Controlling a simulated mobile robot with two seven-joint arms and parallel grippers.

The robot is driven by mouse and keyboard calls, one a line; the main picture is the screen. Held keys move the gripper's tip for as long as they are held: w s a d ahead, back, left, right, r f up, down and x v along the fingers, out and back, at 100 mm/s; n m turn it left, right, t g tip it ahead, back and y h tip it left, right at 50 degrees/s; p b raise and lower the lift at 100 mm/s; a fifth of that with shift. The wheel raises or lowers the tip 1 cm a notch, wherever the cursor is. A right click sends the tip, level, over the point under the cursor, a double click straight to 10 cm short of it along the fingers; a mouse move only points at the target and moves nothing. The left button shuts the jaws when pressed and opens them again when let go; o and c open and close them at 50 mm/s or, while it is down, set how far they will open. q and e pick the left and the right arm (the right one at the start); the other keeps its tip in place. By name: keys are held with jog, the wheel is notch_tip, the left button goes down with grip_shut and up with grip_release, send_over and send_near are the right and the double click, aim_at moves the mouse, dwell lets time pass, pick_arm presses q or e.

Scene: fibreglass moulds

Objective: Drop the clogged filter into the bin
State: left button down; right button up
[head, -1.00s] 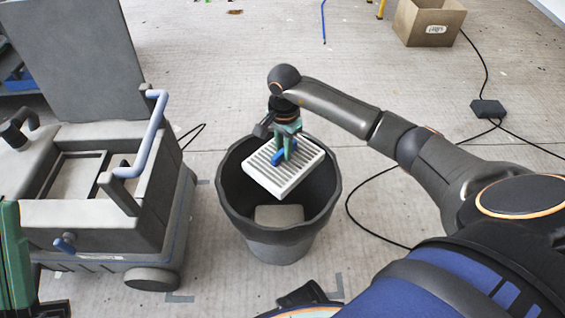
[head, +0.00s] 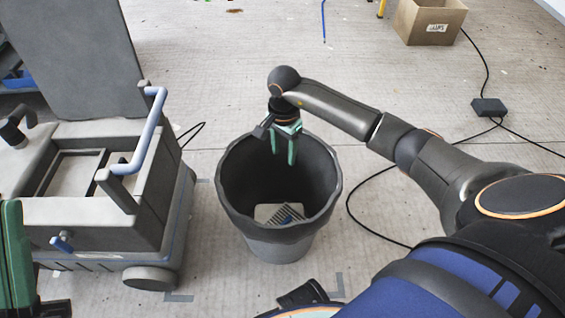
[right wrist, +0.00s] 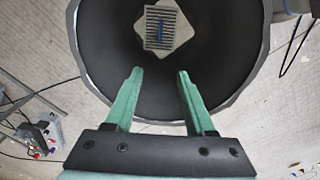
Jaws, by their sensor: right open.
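The clogged filter (head: 285,214) lies at the bottom of the bin, partly hidden by the bin's near rim in the head view. It is a pale pleated panel with a blue tab, and it shows in the right wrist view (right wrist: 158,30) on top of a pale piece. The bin (head: 235,180) is a dark grey tub on the floor; its wall also shows in the right wrist view (right wrist: 235,50). My right gripper (head: 286,160) has green fingers and is open and empty above the bin's opening. Its fingers also show in the right wrist view (right wrist: 158,75), apart from the filter.
A grey wheeled machine (head: 90,235) with a blue-grey handle and a raised lid (head: 75,55) stands left of the bin. A cardboard box (head: 430,22) is at the back right. A black cable with a small box (head: 488,107) runs over the floor right of the bin.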

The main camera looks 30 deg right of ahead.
pick_arm(q)
jog(key=shift+m, duration=0.3)
jog(key=r+p, duration=0.4)
jog(key=shift+s+a+r, duration=0.1)
jog(key=shift+a+r, duration=0.2)
jog(key=shift+r, duration=0.05)
pick_arm(e)
notch_tip(320, 180, up, 13)
jog(key=shift+f, duration=0.2)
